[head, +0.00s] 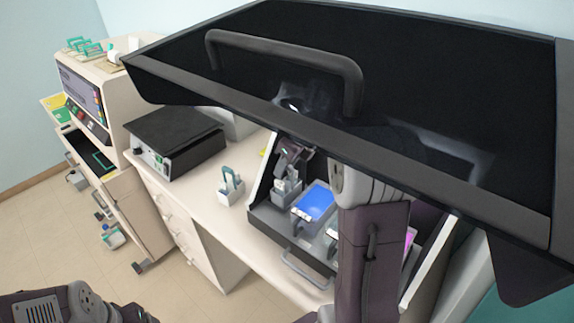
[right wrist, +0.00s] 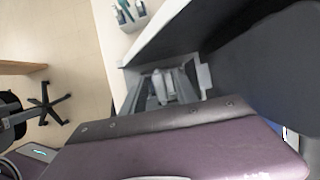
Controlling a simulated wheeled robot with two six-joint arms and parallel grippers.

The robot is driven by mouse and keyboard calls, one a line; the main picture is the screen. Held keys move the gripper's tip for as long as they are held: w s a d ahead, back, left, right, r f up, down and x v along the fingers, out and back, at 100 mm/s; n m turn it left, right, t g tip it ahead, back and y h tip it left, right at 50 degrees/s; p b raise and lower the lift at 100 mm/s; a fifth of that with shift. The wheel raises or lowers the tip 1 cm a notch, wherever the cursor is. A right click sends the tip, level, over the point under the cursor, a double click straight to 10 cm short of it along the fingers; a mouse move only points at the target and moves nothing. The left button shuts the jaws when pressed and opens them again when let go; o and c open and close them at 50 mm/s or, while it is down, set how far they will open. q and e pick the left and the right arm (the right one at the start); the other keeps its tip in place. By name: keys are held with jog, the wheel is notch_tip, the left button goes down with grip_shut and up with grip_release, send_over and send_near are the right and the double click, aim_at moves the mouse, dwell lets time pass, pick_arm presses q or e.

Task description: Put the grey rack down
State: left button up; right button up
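The grey rack (head: 287,193) is at the left end of the dark stainer tray, under the raised black hood, left of a blue-topped container (head: 314,203). My right gripper (head: 286,172) is directly above the rack and appears closed on its top; its fingertips are small and partly hidden. The right wrist view shows grey walls with pale upright parts (right wrist: 160,85) beyond my purple gripper body. Whether the rack's base rests on the tray is unclear. Only part of my left arm shows at the bottom left; its fingertips are out of view.
The black hood (head: 440,110) with its bar handle hangs over the stainer tray (head: 270,222), close above my right arm. A pale box with a teal-handled rack (head: 231,190) stands left on the bench. A black-topped hot plate (head: 175,140) is farther left.

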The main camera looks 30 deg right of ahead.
jog(key=p+v, duration=0.1)
jog(key=v, duration=0.4)
jog(key=shift+w+r, duration=0.15)
jog(key=s+d+b, duration=0.2)
jog(key=s+d, duration=0.2)
jog(key=s, duration=0.7)
jog(key=shift+s+d, duration=0.2)
jog(key=shift+d, duration=0.05)
